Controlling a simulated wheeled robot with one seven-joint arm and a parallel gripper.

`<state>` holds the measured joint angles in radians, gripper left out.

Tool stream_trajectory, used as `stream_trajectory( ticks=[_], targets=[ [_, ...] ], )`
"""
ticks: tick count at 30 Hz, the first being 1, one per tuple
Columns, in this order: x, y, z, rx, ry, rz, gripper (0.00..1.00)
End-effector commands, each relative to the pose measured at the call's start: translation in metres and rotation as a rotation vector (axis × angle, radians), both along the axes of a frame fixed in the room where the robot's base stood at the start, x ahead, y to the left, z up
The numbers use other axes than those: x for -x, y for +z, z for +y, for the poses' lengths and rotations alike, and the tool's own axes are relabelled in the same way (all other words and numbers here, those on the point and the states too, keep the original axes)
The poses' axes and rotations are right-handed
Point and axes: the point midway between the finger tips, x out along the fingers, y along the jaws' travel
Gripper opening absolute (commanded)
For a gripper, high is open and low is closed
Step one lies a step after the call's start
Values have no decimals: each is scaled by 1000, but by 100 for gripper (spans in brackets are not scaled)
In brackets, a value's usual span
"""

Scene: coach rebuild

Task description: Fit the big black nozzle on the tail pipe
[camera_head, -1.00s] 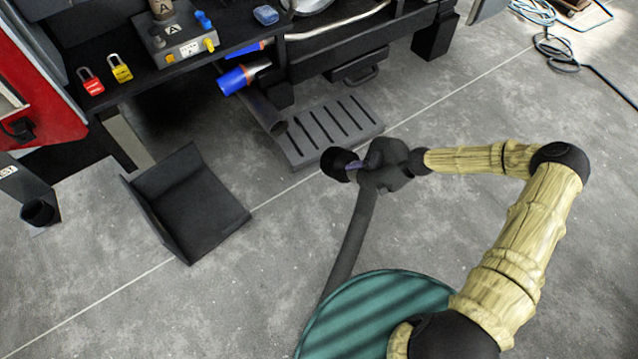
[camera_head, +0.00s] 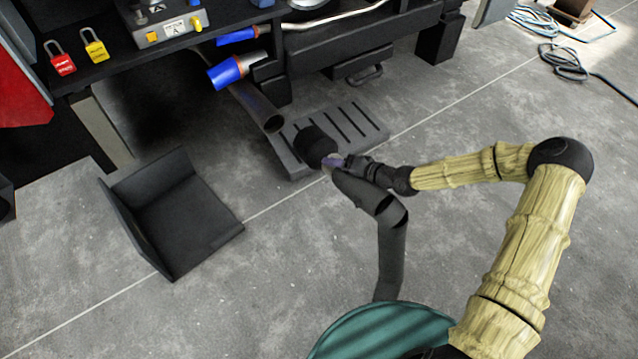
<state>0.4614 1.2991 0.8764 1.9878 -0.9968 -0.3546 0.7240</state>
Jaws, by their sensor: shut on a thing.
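The tail pipe (camera_head: 258,108) is a dark metal tube slanting down from under the black chassis, its open end facing the lower right. My gripper (camera_head: 336,163) is shut on the big black nozzle (camera_head: 314,143), near a purple band at its rear. The nozzle is to the right of and slightly below the pipe end in the picture, apart from it. It appears above the slotted grey plate. The nozzle's mouth is turned away and hidden.
A slotted grey plate (camera_head: 352,128) lies below the pipe. A black angled tray (camera_head: 190,215) stands on the floor at left. Red (camera_head: 62,62) and yellow (camera_head: 95,50) padlocks lie on the bench. The middle floor is clear.

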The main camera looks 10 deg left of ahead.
Motion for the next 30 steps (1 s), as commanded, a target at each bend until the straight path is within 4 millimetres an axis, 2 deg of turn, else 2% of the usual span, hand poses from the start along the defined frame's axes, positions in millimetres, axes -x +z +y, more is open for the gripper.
stream_trajectory(
  ticks=[1, 18, 30],
  targets=[
    [1, -7, 5, -13, 5, -17, 25],
    [17, -11, 38, -133, 45, -131, 25],
    [28, -4, 48, -173, 72, -159, 25]
  ],
)
